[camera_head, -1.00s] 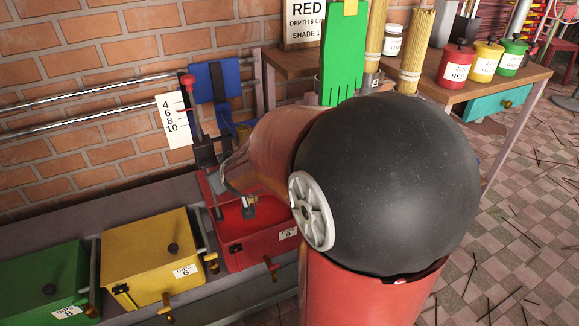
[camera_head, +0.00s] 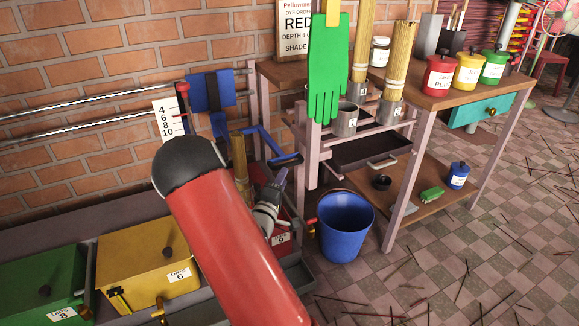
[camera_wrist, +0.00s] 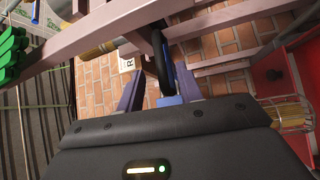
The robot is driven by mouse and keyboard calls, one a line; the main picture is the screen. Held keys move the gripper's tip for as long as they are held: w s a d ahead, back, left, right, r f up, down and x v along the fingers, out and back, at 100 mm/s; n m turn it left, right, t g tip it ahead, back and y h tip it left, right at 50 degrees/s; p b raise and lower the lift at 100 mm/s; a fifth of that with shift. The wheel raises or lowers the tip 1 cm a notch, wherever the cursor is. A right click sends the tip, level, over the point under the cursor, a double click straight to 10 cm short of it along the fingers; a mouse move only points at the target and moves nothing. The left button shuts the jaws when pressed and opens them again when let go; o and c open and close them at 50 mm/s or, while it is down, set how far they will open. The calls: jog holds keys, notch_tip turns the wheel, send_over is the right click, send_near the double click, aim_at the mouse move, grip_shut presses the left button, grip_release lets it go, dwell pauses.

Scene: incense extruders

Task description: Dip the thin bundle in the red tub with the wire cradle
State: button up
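The red tub (camera_head: 284,226) stands at the right end of the tub row in the head view, mostly hidden behind my arm. A thin straw-coloured bundle (camera_head: 239,158) stands upright above it; my arm hides its lower end. The wire cradle (camera_wrist: 291,113) shows at the right of the wrist view with straw-coloured sticks in it. A blue bent lever (camera_head: 262,137) with a black grip (camera_head: 286,160) reaches out beside the bundle. My gripper (camera_head: 279,181) is just below that grip. In the wrist view my gripper (camera_wrist: 160,88) has its fingers apart, with the black grip (camera_wrist: 158,50) appearing between them; contact is unclear.
Yellow (camera_head: 143,262) and green (camera_head: 40,285) lidded tubs stand to the left. A depth scale (camera_head: 168,117) stands behind. At right, a wooden bench (camera_head: 435,98) holds dye jars and thicker bundles in metal cups. A green glove (camera_head: 325,70) hangs in front; a blue bucket (camera_head: 345,226) stands below.

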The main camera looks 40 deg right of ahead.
aim_at(290, 164)
jog(key=x, duration=0.7)
jog(key=shift+w+d+r+p, duration=0.1)
jog(key=shift+w+d+p, duration=0.05)
jog(key=shift+p, duration=0.2)
grip_shut()
